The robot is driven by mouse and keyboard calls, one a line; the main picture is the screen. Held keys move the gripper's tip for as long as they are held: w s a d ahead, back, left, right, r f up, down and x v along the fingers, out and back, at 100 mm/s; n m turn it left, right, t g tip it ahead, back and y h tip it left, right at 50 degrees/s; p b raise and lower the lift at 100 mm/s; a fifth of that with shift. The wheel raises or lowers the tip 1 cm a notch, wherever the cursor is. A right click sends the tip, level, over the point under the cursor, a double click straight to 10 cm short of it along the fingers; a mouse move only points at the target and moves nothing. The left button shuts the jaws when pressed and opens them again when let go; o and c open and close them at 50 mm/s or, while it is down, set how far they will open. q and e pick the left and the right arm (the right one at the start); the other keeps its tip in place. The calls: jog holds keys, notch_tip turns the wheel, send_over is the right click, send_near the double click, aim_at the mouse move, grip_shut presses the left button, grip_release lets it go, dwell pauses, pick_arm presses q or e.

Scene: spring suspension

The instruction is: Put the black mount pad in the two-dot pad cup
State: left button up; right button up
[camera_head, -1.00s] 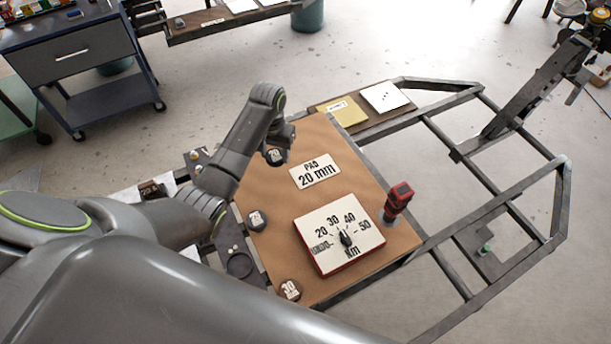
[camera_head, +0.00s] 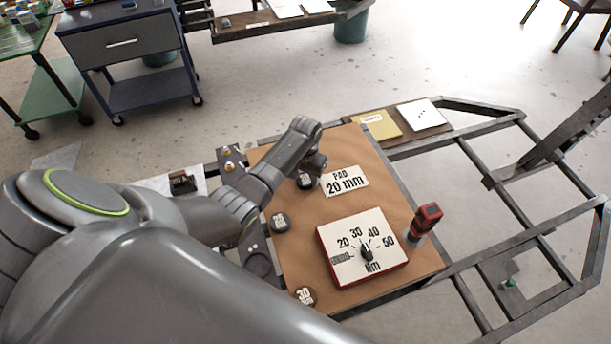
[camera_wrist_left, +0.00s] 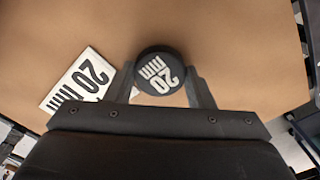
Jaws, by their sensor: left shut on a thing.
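The black mount pad marked "20 mm" (camera_wrist_left: 158,70) is a round disc between the two fingers of my left gripper (camera_wrist_left: 162,84) in the left wrist view. In the head view this pad (camera_head: 305,182) shows at the brown board, just left of the "PAD 20 mm" card (camera_head: 344,180), under my left gripper (camera_head: 313,169). The gripper is shut on it. I cannot tell whether the pad still touches the board. A dark strip along the board's left edge has a round cup (camera_head: 259,264) with small light dots beside it. Their number is unclear, and my arm partly hides the strip. My right gripper is out of view.
Two more black pads lie on the brown board (camera_head: 320,215): one at the middle left (camera_head: 280,222), one marked 30 at the front (camera_head: 304,296). A red-rimmed dial box (camera_head: 362,248) and a red-topped tool (camera_head: 427,219) stand to their right. A metal frame (camera_head: 470,275) lies beyond.

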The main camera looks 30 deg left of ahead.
pick_arm(q)
jog(key=o, duration=1)
jog(key=shift+c, duration=0.2)
jog(key=shift+r, duration=0.1)
